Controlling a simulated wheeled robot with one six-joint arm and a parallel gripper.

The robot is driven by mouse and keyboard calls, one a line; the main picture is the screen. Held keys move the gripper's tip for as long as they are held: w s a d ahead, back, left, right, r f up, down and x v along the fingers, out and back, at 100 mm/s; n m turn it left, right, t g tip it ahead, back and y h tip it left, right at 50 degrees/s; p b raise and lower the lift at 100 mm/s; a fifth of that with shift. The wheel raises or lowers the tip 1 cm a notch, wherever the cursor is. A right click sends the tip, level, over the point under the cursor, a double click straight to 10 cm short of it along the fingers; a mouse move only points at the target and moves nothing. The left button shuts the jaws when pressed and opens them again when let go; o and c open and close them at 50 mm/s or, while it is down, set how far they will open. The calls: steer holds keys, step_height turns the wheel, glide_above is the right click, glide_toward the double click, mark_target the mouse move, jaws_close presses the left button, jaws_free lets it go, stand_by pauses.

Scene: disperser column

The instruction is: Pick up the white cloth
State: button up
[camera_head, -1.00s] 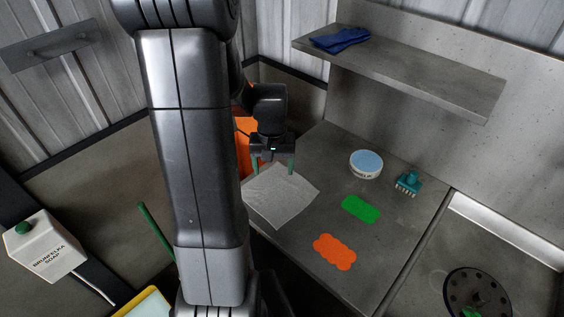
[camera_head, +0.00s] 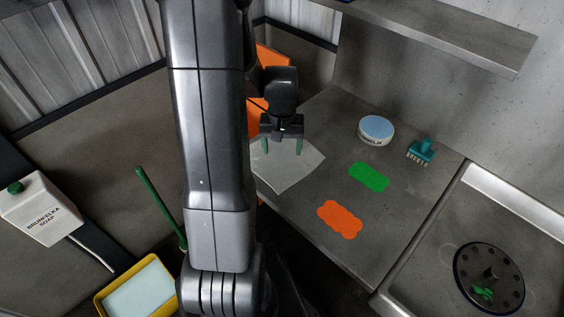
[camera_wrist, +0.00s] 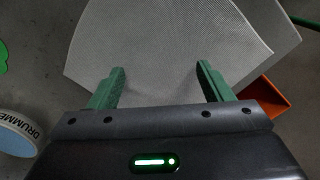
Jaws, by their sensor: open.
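The white cloth (camera_head: 290,172) lies flat on the grey counter (camera_head: 305,215), near its left edge, partly hidden behind my arm in the head view. In the wrist view the cloth (camera_wrist: 170,40) spreads below and beyond my fingers. My gripper (camera_head: 283,148) hangs over the far part of the cloth, fingers pointing down. In the wrist view my gripper (camera_wrist: 162,85) shows two green fingers set wide apart, with only cloth below and nothing between them. I cannot tell whether the fingertips touch the cloth.
A round blue-topped tin (camera_head: 376,130), a teal brush (camera_head: 421,151), a green pad (camera_head: 369,177) and an orange pad (camera_head: 340,219) lie right of the cloth. A shelf (camera_head: 440,35) overhangs the back. An orange object (camera_head: 270,62) stands behind my gripper. A sink (camera_head: 415,270) is at right.

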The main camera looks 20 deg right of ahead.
steer(key=shift+f, duration=0.55)
jaws_close()
stand_by(0.5)
step_height(320, 180, up, 12)
steer(key=p, duration=0.8)
